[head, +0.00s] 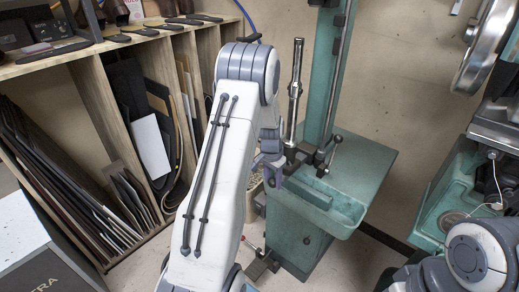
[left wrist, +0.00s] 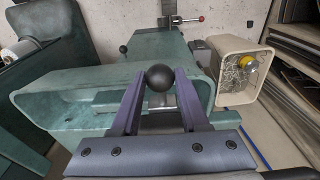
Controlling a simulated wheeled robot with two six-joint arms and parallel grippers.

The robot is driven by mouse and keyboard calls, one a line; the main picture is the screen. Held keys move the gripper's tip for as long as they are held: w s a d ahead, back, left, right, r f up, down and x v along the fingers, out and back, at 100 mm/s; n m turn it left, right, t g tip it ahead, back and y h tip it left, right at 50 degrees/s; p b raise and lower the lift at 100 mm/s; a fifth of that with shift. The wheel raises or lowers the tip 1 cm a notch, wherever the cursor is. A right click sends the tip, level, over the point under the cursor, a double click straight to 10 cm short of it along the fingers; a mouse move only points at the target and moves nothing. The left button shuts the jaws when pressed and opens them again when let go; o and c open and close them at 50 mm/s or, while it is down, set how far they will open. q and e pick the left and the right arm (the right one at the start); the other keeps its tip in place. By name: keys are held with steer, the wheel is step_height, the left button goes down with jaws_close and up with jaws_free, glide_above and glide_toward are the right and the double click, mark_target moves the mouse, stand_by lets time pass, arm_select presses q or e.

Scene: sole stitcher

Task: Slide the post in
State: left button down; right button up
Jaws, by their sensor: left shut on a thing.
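The upright metal post (head: 294,90) stands on the green sole stitcher (head: 345,170), beside its tall green column. My left gripper (head: 271,168) is low at the front left of the machine's green tray, partly hidden by my arm. In the left wrist view my left gripper (left wrist: 160,88) has its two purple fingers closed on a black ball knob (left wrist: 159,77), in front of the green tray (left wrist: 60,95). What the knob is fixed to is mostly hidden. My right gripper is out of view; only part of my right arm shows at the lower right.
A wooden shelf (head: 88,75) with sheets and soles stands at the left. A lever with a dark ball knob (head: 338,138) rises near the post's base. A beige bin (left wrist: 230,75) holds scraps and a yellow item. Another green machine (head: 450,190) is at the right.

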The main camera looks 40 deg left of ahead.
mark_target(284, 170)
arm_select(q)
steer(key=shift+w+d+p, duration=0.2)
steer(key=shift+w+p, duration=0.3)
steer(key=shift+w, duration=2.85)
steer(key=shift+c, duration=1.2)
jaws_free()
steer(key=r+p, duration=0.1)
steer(key=r, duration=0.1)
steer(key=s+r+p, duration=0.1)
steer(key=r+p, duration=0.1)
steer(key=s+r+p, duration=0.1)
steer(key=r+p, duration=0.1)
steer(key=r, duration=0.1)
steer(key=shift+s, duration=0.1)
